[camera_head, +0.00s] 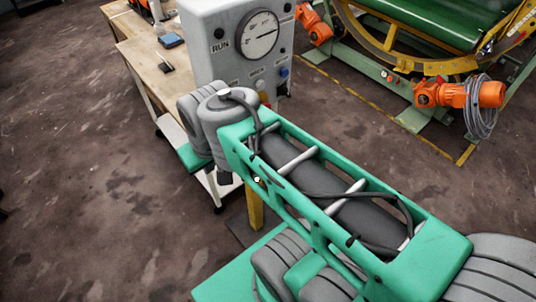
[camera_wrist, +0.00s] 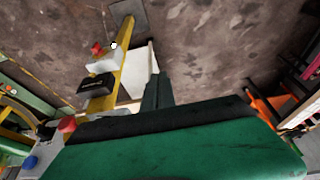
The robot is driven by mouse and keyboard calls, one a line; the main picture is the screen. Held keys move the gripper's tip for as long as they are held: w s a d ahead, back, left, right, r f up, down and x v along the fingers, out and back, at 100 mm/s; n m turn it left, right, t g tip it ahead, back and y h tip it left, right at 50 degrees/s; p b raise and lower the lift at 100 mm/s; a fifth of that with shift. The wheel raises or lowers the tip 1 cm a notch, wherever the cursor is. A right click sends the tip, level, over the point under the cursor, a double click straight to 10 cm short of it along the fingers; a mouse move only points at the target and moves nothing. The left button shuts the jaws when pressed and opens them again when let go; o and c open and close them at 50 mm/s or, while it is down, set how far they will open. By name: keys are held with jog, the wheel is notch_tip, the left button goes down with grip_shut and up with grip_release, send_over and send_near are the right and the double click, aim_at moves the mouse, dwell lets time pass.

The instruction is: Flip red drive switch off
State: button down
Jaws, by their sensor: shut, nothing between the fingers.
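A red switch-like part (camera_wrist: 97,47) sits on a pale box (camera_wrist: 103,66) on the yellow post in the wrist view. A second red part (camera_wrist: 67,125) shows at the lower left, beside the grey control panel (camera_head: 230,60). I cannot tell which one is the drive switch or how it is set. My gripper (camera_wrist: 157,88) is shut and empty, its dark green fingers to the right of the post and apart from both red parts. In the head view my arm hides the gripper and the panel's lower part.
The panel carries a round dial (camera_head: 260,35) and a blue knob (camera_head: 284,72). A black box (camera_wrist: 97,86) is also on the yellow post (camera_wrist: 122,60). A wooden bench (camera_head: 140,50) stands left of the panel. Yellow-framed machinery (camera_head: 390,45) stands at the right. Floor at left is clear.

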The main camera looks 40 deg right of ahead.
jog(key=shift+w+d, duration=0.1)
jog(key=shift+w, duration=0.15)
jog(key=shift+s, duration=0.1)
jog(key=d+f+y+b, duration=0.2)
jog(key=d+f, duration=0.5)
jog(key=d, duration=0.5)
jog(key=d+f+n+y+b, duration=0.1)
jog(key=d+f+y+b, duration=0.1)
jog(key=d+f+b, duration=0.2)
jog(key=d+f+y+b, duration=0.2)
jog(key=d+f, duration=0.8)
jog(key=d, duration=1)
jog(key=shift+w+b, duration=0.35)
jog(key=shift+b, duration=0.05)
jog(key=shift+f, duration=0.1)
